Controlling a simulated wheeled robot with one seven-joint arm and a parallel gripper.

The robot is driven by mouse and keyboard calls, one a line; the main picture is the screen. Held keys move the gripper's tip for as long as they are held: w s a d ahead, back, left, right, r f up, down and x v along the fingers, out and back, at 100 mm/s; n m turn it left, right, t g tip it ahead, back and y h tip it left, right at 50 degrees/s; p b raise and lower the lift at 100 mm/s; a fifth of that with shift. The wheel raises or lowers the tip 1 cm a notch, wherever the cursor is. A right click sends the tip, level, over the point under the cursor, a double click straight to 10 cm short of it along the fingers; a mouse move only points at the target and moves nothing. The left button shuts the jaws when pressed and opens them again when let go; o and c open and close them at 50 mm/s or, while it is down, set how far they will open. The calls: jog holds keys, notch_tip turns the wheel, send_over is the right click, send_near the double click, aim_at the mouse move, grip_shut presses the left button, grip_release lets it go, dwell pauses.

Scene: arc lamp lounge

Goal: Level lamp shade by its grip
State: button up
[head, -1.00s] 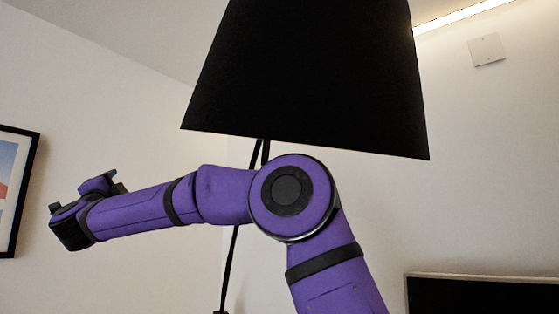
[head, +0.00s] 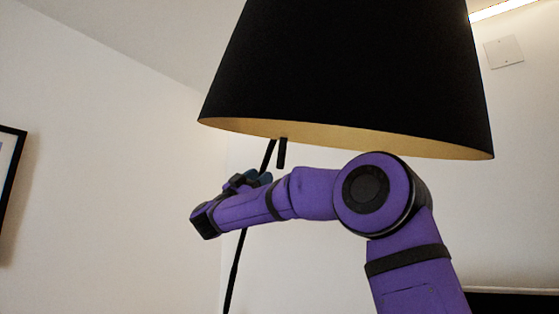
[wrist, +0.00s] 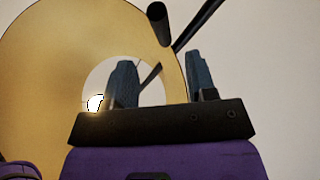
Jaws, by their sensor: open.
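The lamp shade (head: 350,75) is a large black cone, gold inside, and fills the top of the head view. Its lower rim slants down to the right. A short dark grip (head: 282,153) hangs below the rim near the thin black lamp pole (head: 233,270). My gripper (head: 258,178) is below the shade, small and partly hidden by my wrist. In the wrist view my gripper (wrist: 162,75) is open with nothing between its fingers. There the dark grip (wrist: 158,25) appears above the gap, apart from the fingers, with the gold shade interior (wrist: 45,75) behind.
The lamp pole (wrist: 197,22) crosses the upper right of the wrist view, close to the grip. A bright bulb (wrist: 95,103) shows inside the shade. A framed picture (head: 8,190) hangs at the left. A dark screen (head: 510,303) is at the lower right.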

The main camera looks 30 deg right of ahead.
aim_at(278, 161)
jog(key=x, duration=1)
jog(key=shift+d+r, duration=0.1)
jog(key=shift+r, duration=0.05)
jog(key=shift+c, duration=0.3)
